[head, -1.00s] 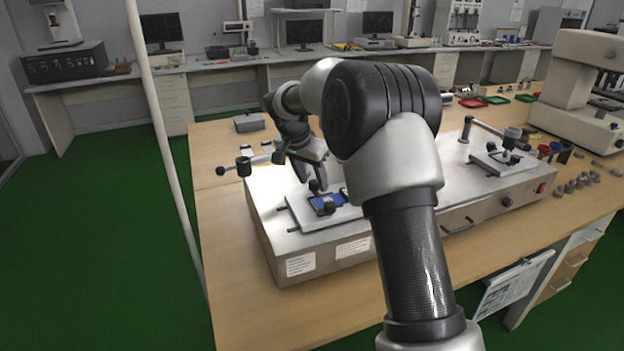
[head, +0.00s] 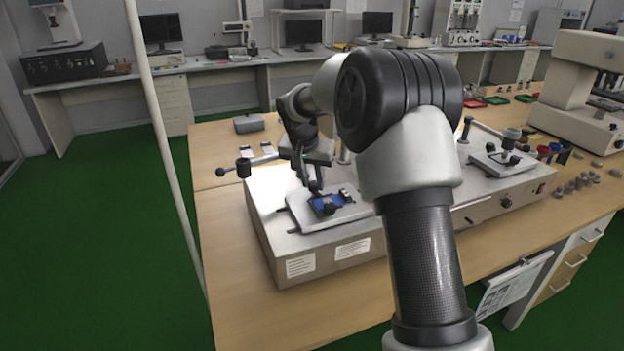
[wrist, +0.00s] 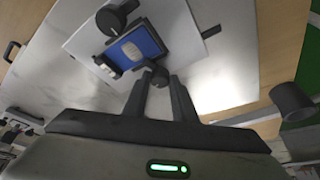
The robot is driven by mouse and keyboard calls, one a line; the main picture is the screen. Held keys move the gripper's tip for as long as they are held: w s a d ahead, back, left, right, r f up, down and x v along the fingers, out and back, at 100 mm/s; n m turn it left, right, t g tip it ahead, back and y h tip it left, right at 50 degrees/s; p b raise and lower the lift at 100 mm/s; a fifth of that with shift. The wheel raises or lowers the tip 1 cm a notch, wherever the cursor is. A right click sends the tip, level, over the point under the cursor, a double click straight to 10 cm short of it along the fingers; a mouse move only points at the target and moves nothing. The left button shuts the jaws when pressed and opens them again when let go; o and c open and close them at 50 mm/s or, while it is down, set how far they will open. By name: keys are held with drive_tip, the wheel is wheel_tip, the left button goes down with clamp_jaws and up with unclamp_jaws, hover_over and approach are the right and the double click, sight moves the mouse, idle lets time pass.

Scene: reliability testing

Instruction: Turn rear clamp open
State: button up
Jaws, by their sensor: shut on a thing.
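My gripper (head: 314,183) points down over the left plate of the test machine. In the wrist view (wrist: 160,82) its two fingers stand on either side of the small black knob of the rear clamp (wrist: 160,74) and are shut on it. A blue specimen (wrist: 138,46) lies on the light plate (wrist: 85,45) beside this knob; the blue piece also shows in the head view (head: 342,200). The front clamp's black knob (wrist: 116,16) is at the specimen's other side, also seen in the head view (head: 329,209). My fingers partly hide the rear clamp in the head view.
A lever with a dark cylindrical weight (head: 243,168) sticks out left of the machine (head: 262,222). A second clamp station (head: 503,160) stands on the machine's right. Small metal weights (head: 575,183) lie on the bench at right. A white pole (head: 165,140) rises at left.

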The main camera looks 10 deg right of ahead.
drive_tip(key=n, duration=0.1)
drive_tip(key=n+y+p, duration=0.1)
drive_tip(key=n+p, duration=0.1)
drive_tip(key=shift+s+d+r+n, duration=0.1)
drive_tip(key=shift+d+r+n, duration=0.15)
drive_tip(key=shift+n, duration=0.15)
drive_tip(key=n+y+p, duration=0.2)
drive_tip(key=n+p, duration=0.1)
drive_tip(key=n, duration=0.1)
drive_tip(key=shift+d+p, duration=0.2)
drive_tip(key=shift+p, duration=0.1)
drive_tip(key=n+y+p, duration=0.1)
drive_tip(key=n+p, duration=0.1)
drive_tip(key=n, duration=0.2)
drive_tip(key=shift+d+f, duration=0.1)
drive_tip(key=shift+f+n+g+y+p, duration=0.1)
drive_tip(key=shift+n+g+y+p, duration=0.2)
drive_tip(key=shift+n+y+p, duration=0.75)
drive_tip(key=shift+d+n+h+b, duration=0.1)
drive_tip(key=shift+n+h+b, duration=0.25)
drive_tip(key=shift+n, duration=0.2)
drive_tip(key=o, duration=1)
drive_tip(key=shift+o, duration=0.2)
drive_tip(key=v, duration=1.7)
drive_tip(key=shift+w+p, duration=0.3)
drive_tip(key=shift+p, duration=0.15)
